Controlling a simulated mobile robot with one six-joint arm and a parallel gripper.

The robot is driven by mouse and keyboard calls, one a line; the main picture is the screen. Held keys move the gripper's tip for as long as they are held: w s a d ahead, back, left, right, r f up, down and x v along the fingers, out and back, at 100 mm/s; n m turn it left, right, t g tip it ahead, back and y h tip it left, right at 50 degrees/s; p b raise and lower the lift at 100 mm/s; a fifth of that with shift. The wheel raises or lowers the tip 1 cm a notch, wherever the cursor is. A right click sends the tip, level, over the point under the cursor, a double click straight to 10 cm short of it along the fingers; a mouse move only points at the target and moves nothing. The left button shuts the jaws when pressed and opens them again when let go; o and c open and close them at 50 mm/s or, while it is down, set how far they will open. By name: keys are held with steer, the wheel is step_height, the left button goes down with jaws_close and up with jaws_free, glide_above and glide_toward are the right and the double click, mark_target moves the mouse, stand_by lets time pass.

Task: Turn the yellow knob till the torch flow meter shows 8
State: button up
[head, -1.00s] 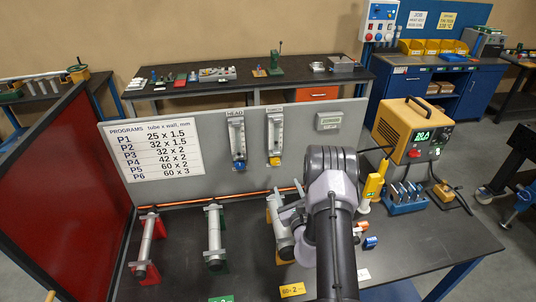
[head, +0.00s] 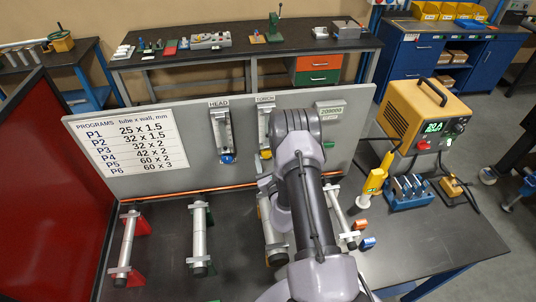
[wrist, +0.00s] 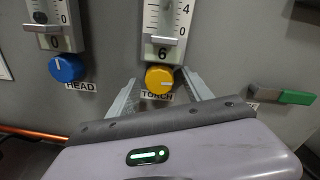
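The yellow knob (wrist: 159,79) sits on the grey panel below the torch flow meter (wrist: 166,18), above a TORCH label (wrist: 157,95). Its white mark points up and slightly left. The meter's pale float bar (wrist: 160,40) lies low on the scale, just above a figure 6. My gripper (wrist: 161,82) is open, with one finger on each side of the knob in the wrist view. Gaps show between fingers and knob, and I cannot tell whether they touch. In the head view my arm partly hides the torch meter (head: 264,122) and the gripper.
The blue knob (wrist: 66,68) and head meter (wrist: 54,20) are left of the yellow knob. A green-ended lever (wrist: 285,95) is to the right. A copper tube (wrist: 32,132) runs along the panel's foot.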

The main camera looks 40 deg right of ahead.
jaws_close()
steer(key=m+b, duration=0.1)
steer(key=m, duration=0.1)
steer(key=shift+f+m, duration=0.15)
steer(key=shift+m, duration=0.25)
steer(key=shift+a+r+m+b, duration=0.1)
steer(key=shift+r+m+b, duration=0.2)
steer(key=shift+m, duration=0.6)
steer(key=shift+f, duration=0.1)
jaws_free()
steer(key=shift+w, duration=0.1)
steer(key=shift+f, duration=0.15)
